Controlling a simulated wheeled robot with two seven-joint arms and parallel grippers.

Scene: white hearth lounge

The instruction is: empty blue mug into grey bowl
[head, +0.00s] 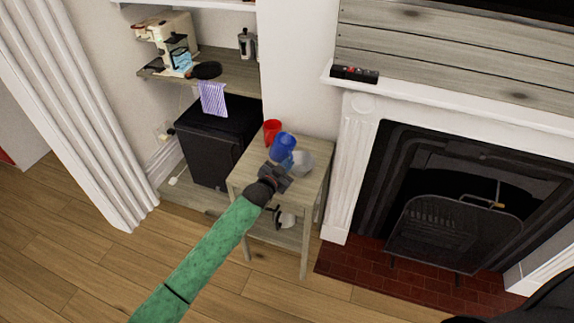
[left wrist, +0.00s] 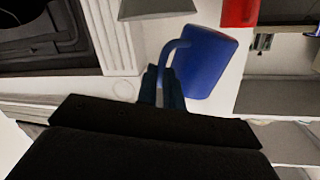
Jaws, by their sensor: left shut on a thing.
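The blue mug (head: 283,145) is at the small wooden side table, held by my left gripper (head: 275,178). In the left wrist view the mug (left wrist: 208,65) is tilted, and the gripper fingers (left wrist: 163,86) are shut at its handle. The grey bowl (head: 303,164) is on the table, just right of the mug in the head view. Part of it shows at the top of the left wrist view (left wrist: 155,9). A pale blue patch shows between mug and bowl; I cannot tell what it is. The mug's inside is hidden. My right gripper is not in view.
A red mug (head: 272,131) stands behind the blue mug on the side table (head: 313,182). The white fireplace surround (head: 348,165) is close on the right. A shelf (head: 229,75) with a coffee machine (head: 165,38) and a dark pan (head: 207,70) is behind left.

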